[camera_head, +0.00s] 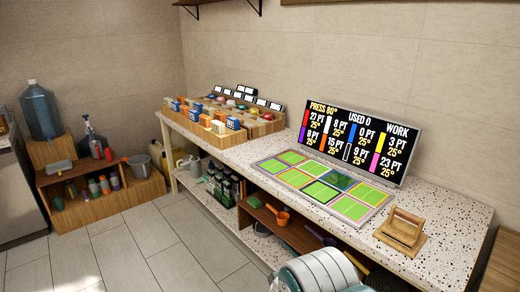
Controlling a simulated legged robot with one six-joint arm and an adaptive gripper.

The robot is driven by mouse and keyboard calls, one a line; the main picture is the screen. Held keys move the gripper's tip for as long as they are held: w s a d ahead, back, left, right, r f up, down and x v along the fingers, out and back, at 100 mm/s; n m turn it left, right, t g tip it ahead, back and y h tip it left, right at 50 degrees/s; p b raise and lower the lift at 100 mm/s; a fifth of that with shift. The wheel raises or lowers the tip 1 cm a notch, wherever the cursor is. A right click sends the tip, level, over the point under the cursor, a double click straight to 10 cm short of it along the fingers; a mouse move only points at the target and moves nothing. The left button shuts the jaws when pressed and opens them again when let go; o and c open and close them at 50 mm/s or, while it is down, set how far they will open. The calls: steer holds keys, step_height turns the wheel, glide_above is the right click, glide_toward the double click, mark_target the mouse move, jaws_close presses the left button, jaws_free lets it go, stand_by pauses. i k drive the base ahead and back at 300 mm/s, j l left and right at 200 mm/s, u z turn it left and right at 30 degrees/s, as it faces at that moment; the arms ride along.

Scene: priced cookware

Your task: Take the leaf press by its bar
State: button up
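The leaf press, a brown wooden piece (401,229), sits on the speckled counter (455,225) at the right, near the front edge. A bar runs across its top, above a flat base. It stands just right of a panel of green squares (325,187) with colored borders. No gripper fingers show in this view, so how my gripper stands to the press cannot be seen. A rounded white and teal part at the bottom center appears to be mine.
A lit display board (360,141) stands behind the panel. A wooden rack of small goods (215,128) fills the counter's left end. Shelves below hold bottles (222,184) and an orange scoop (281,218). The tiled floor at left is clear.

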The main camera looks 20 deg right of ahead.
mark_target(401, 232)
steer(key=i+z, duration=0.15)
steer(key=z, duration=0.25)
steer(key=i+z, duration=0.15)
steer(key=z, duration=0.2)
steer(key=i+z, duration=0.15)
steer(key=z, duration=0.25)
steer(key=i+j+z, duration=0.1)
steer(key=z, duration=0.3)
steer(key=i+z, duration=0.25)
steer(key=z, duration=0.15)
steer(key=i+j+z, duration=0.2)
steer(key=z, duration=0.25)
steer(key=i, duration=0.1)
